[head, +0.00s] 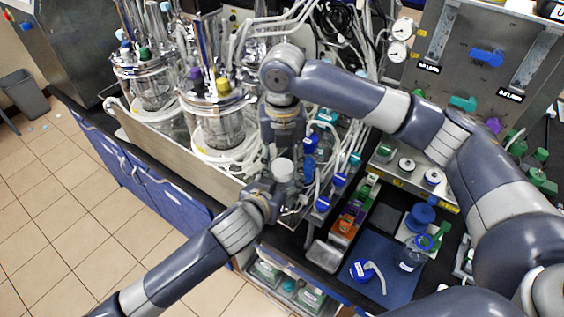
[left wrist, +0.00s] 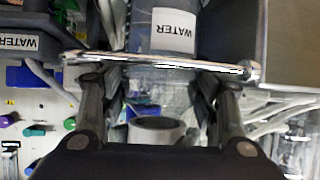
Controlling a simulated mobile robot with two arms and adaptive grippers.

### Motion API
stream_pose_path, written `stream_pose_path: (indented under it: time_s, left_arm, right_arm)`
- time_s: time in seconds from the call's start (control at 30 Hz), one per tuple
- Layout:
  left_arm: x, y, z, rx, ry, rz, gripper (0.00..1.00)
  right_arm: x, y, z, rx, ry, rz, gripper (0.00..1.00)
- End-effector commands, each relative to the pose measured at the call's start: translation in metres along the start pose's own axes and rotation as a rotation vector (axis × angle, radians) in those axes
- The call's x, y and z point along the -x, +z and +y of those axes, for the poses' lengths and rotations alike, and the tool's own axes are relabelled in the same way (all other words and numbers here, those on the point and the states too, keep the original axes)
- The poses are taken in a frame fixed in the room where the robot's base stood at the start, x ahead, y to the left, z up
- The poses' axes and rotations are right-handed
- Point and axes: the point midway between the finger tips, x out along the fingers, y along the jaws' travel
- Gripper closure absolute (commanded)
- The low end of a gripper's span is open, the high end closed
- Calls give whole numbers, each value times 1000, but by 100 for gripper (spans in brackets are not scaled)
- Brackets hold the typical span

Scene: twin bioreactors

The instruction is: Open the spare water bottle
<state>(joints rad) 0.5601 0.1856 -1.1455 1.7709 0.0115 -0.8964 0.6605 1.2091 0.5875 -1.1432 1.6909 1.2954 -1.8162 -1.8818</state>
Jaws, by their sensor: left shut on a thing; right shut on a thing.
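My left gripper (head: 268,196) comes in from the lower left and is shut on a clear bottle; its fingers close on both sides of this in the left wrist view (left wrist: 155,92). A white label reading WATER (left wrist: 174,30) shows just beyond the fingertips. In the head view a round white cap (head: 284,167) stands at the left gripper. My right gripper (head: 282,150) reaches this same spot from behind and is shut at the cap; its fingertips are small and partly hidden. Whether the cap is apart from the bottle cannot be told.
Two glass bioreactors (head: 216,118) stand on the left. A blue mat (head: 398,290) at the lower right holds a clear bottle (head: 411,253) and a labelled blue cap with a tube (head: 362,270). Tubes and blue-capped bottles crowd the space beside the grippers.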

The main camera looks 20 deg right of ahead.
Motion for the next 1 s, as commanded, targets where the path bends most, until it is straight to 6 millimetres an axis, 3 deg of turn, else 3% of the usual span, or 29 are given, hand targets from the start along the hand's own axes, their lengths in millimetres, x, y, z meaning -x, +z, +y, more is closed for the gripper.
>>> stream_pose_path:
  time_s: [0.53, 0.7, 1.0]
  left_arm:
    - [1, -2, 5, 0, 11, 5, 100]
    - [1, -2, 5, -1, 11, 5, 100]
    - [1, -2, 6, -1, 12, 5, 100]
  right_arm:
    - [3, 5, -1, 963, -4, -12, 86]
    - [3, 5, -1, 1089, -5, -12, 86]
    - [3, 4, -1, 1102, -4, -12, 86]
